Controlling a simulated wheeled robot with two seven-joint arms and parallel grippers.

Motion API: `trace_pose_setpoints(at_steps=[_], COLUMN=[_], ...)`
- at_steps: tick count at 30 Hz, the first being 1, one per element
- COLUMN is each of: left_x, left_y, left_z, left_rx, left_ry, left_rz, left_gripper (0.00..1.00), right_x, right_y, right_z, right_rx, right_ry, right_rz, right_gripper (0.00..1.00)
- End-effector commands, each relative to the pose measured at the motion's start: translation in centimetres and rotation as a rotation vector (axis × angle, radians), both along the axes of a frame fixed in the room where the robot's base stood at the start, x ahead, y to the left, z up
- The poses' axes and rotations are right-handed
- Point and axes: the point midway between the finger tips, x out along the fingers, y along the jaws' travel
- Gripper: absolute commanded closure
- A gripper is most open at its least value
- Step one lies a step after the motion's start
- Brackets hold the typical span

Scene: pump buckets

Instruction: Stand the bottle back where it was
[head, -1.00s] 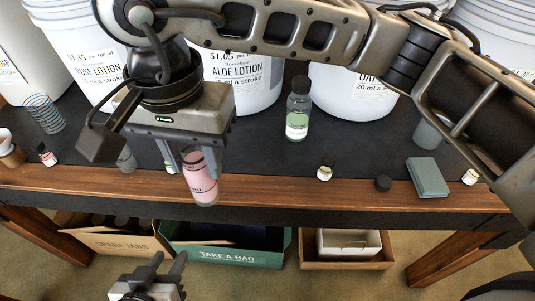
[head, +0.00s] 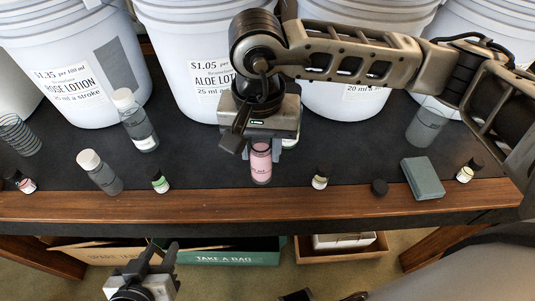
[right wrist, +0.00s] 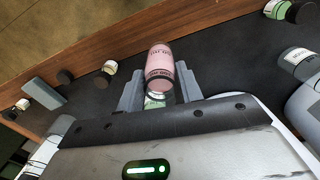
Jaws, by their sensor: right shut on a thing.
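A clear bottle of pink lotion (head: 260,165) is held upright in my right gripper (head: 264,146), over the dark counter top just behind the wooden front edge. In the right wrist view the pink bottle (right wrist: 159,62) sits between the two grey fingers (right wrist: 158,88). I cannot tell whether its base touches the counter. A green-labelled bottle (right wrist: 154,101) shows partly behind it in the wrist view; in the head view the gripper mostly hides it. My left gripper (head: 158,257) is open and empty, low in front of the counter.
White-capped bottles (head: 136,122) (head: 99,172) stand at left. Small jars (head: 160,182) (head: 320,180), a black cap (head: 379,187) and a grey-green block (head: 423,178) lie along the front. Large lotion buckets (head: 80,65) line the back. Boxes (head: 224,250) sit below.

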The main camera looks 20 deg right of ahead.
Motion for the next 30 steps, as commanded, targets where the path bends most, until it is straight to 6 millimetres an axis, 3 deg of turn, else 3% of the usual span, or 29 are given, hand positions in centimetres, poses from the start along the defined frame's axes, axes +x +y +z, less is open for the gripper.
trace_pose_setpoints(at_steps=[7, 13, 26, 27, 28, 30], left_x=[0.6, 0.5, 0.3, 0.3, 0.3, 0.4], left_y=[0.0, 0.1, 0.1, 0.1, 0.1, 0.1], left_z=[0.6, 1.1, -0.3, 0.1, 0.2, 0.5], left_rx=[0.004, 0.014, 0.015, 0.013, 0.013, 0.011], left_ry=[-0.015, -0.012, 0.0, -0.002, -0.003, -0.009], left_rz=[-0.002, -0.005, -0.007, -0.007, -0.007, -0.007], left_gripper=[0.64, 0.64, 0.64, 0.64, 0.64, 0.64], right_x=[0.4, 0.4, 0.5, 0.5, 0.5, 0.5], right_y=[-1.5, -1.4, -1.4, -1.4, -1.4, -1.4], right_z=[-1.8, -4.4, -5.4, -5.1, -5.1, -5.1], right_rx=[-0.001, 0.001, 0.001, 0.001, 0.001, 0.001], right_ry=[0.002, 0.002, -0.002, -0.001, -0.001, -0.001], right_rz=[-0.003, 0.0, 0.001, 0.0, 0.0, 0.0], right_gripper=[1.0, 1.0, 1.0, 0.53, 0.44, 0.42])
